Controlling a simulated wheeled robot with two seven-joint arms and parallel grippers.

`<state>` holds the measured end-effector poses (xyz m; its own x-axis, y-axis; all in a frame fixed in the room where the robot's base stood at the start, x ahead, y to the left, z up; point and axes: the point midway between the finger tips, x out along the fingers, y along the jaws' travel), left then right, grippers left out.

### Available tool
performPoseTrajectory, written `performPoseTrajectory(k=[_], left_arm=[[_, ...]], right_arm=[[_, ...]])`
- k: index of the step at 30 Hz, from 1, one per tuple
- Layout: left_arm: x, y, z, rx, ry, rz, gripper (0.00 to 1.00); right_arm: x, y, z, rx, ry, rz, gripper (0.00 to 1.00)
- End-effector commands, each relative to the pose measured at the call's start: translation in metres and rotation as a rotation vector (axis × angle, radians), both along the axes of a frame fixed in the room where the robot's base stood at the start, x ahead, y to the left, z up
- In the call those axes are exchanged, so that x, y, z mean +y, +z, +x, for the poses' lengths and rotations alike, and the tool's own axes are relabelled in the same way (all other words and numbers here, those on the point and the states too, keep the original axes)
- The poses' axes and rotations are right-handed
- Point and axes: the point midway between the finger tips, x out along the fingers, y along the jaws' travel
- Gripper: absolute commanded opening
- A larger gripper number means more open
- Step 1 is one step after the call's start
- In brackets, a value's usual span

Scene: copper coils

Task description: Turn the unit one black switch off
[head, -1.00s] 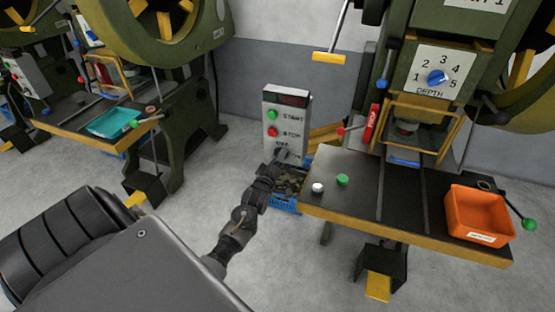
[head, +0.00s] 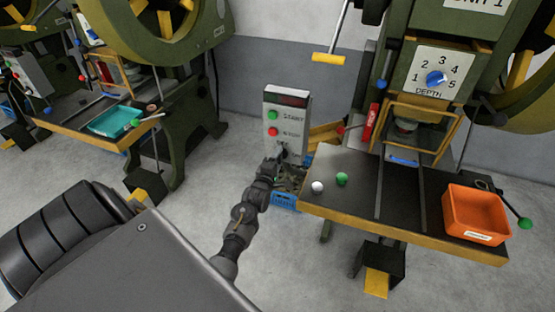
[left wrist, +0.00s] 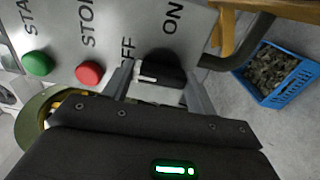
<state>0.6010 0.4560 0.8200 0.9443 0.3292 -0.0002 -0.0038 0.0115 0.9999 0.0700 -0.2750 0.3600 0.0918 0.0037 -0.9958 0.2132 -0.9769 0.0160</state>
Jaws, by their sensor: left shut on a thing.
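The grey control box (head: 287,112) of unit one stands left of the press table in the head view, with a green START button (head: 272,115) and a red STOP button (head: 273,132). Its black switch (left wrist: 162,68) shows in the left wrist view, beside the printed OFF and ON labels. A white mark shows on the switch's left part, on the side nearer OFF. My left gripper (left wrist: 158,88) is shut on the switch, one finger on each side. In the head view the gripper (head: 275,163) hides the switch. My right gripper is not in view.
A blue crate (left wrist: 285,84) of dark scrap stands on the floor close to my left gripper. The press table (head: 345,205) carries an orange bin (head: 476,213), a white knob (head: 317,187) and a green knob (head: 342,179).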

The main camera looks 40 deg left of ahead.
Motion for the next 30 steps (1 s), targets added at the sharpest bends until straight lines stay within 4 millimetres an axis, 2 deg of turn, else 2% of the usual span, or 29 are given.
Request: performPoseTrajectory(k=[10, 11, 15, 25, 30], left_arm=[[0.001, 0.001, 0.0, -0.003, 0.003, -0.004, 0.34], [0.001, 0.001, 0.0, -0.003, 0.003, -0.004, 0.6], [0.001, 0.001, 0.0, -0.002, 0.002, -0.003, 0.78], [-0.001, 0.0, -0.003, -0.001, 0.001, -0.003, 0.79], [-0.008, -0.002, -0.024, 0.0, 0.002, -0.003, 0.79]], right_arm=[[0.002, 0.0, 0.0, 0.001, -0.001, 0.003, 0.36], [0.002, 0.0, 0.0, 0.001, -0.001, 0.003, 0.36], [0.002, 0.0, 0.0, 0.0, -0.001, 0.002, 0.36], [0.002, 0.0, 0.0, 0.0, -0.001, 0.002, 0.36], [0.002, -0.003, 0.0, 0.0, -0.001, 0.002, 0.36]])
